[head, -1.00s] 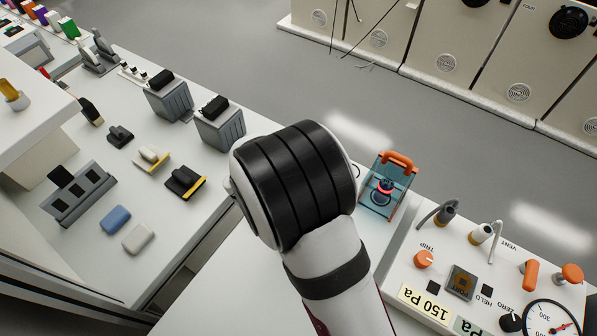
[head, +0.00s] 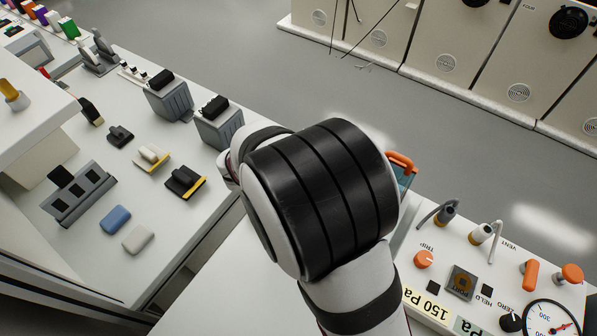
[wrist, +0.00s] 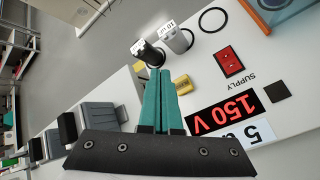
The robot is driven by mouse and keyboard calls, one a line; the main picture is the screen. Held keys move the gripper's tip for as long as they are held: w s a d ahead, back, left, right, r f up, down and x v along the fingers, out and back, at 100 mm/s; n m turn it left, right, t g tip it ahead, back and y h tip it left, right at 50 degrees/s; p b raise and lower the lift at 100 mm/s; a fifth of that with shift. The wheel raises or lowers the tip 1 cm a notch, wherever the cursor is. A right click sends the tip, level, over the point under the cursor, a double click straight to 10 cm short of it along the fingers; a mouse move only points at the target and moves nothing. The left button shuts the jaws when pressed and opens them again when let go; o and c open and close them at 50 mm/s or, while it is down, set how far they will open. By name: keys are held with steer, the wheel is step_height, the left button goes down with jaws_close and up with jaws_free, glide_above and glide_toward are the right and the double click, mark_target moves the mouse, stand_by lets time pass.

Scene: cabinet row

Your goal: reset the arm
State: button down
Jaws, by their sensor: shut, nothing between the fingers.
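My gripper (wrist: 159,73) shows in the wrist view as two teal fingers pressed together, with nothing between them. Its tips point toward a black plug-like part (wrist: 148,52) and a grey one (wrist: 178,38) on a white panel. Whether the tips touch the black part cannot be told. In the head view my arm's thick black-banded joint fills the middle, and the gripper is hidden.
The panel carries a red switch (wrist: 229,61) and a "150 V" display (wrist: 222,112). In the head view, an orange-handled clear box (head: 404,170) is partly behind my arm. Grey blocks (head: 218,125) stand on the left counter. Grey floor (head: 300,75) lies open behind.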

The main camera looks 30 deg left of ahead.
steer(key=d+r+m+g+h, duration=0.1)
steer(key=d+r+m, duration=0.1)
steer(key=d+m, duration=0.2)
steer(key=w+d+r+m+h, duration=0.1)
steer(key=d+m, duration=0.3)
steer(key=d, duration=0.6)
steer(key=w+d+r+m+g+h, duration=0.1)
steer(key=d+r+m+h, duration=0.1)
steer(key=d, duration=0.4)
steer(key=shift+d+r+m+g+h, duration=0.15)
steer(key=shift+d+r+m, duration=0.05)
steer(key=shift+r+m, duration=0.25)
steer(key=shift+d+r+m+g+h, duration=0.15)
steer(key=shift+d+r+m, duration=0.05)
steer(key=shift+r+m, duration=0.25)
steer(key=s+d+r+m+g, duration=0.2)
steer(key=s+d+m+g, duration=0.3)
steer(key=s+d+m, duration=0.7)
steer(key=s+m+g+y, duration=0.1)
steer(key=s+m+y, duration=0.4)
steer(key=s+m, duration=0.5)
steer(key=shift+s+a+r+g, duration=0.3)
steer(key=shift+s+g, duration=0.1)
